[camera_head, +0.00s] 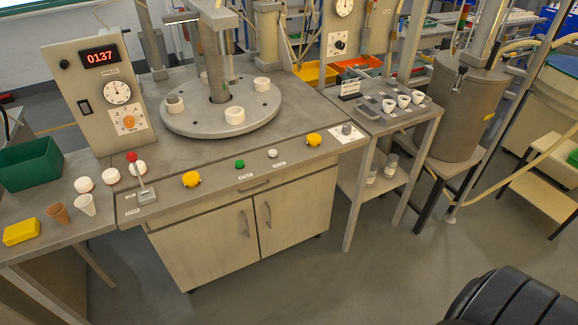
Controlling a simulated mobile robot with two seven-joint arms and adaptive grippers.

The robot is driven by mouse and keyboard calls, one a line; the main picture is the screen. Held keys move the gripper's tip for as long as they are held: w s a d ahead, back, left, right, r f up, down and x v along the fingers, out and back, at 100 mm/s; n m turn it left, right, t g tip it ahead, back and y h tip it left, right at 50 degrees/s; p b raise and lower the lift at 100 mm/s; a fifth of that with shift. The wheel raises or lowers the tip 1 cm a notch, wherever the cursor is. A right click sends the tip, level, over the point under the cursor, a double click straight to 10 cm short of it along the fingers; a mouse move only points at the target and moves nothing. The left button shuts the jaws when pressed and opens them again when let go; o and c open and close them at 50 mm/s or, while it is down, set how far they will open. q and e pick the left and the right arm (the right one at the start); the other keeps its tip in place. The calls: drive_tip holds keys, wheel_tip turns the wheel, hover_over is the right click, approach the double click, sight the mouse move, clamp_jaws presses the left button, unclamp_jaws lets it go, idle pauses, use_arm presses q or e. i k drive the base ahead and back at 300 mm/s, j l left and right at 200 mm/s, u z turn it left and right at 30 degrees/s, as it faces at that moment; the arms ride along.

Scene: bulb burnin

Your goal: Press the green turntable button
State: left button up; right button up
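The green button (239,163) sits on the front edge panel of the grey workbench, left of a white button (272,153). A small label lies in front of it. The round grey turntable (205,122) is behind it on the bench, with several white cup-like holders on its rim and a thick grey column rising at its middle. Neither of my grippers shows in the head view. Nothing covers the green button.
Yellow mushroom knobs (191,179) and (313,140) flank the buttons. A red-tipped lever (142,184) stands at the panel's left end. A control box (101,90) reads 0137. Side tables hold cups. A black ribbed object (510,300) fills the lower right; the front floor is open.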

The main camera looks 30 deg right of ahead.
sight(238, 164)
drive_tip(key=i+j+z, duration=0.1)
drive_tip(key=i+z, duration=0.15)
drive_tip(key=z, duration=0.15)
drive_tip(key=i+j+z, duration=0.2)
drive_tip(key=z, duration=0.2)
drive_tip(key=i+j+z, duration=0.25)
drive_tip(key=z, duration=0.15)
drive_tip(key=i+j+z, duration=0.25)
drive_tip(key=z, duration=0.2)
drive_tip(key=i+j, duration=0.1)
drive_tip(key=j, duration=0.2)
drive_tip(key=i+j, duration=0.15)
drive_tip(key=j, duration=0.2)
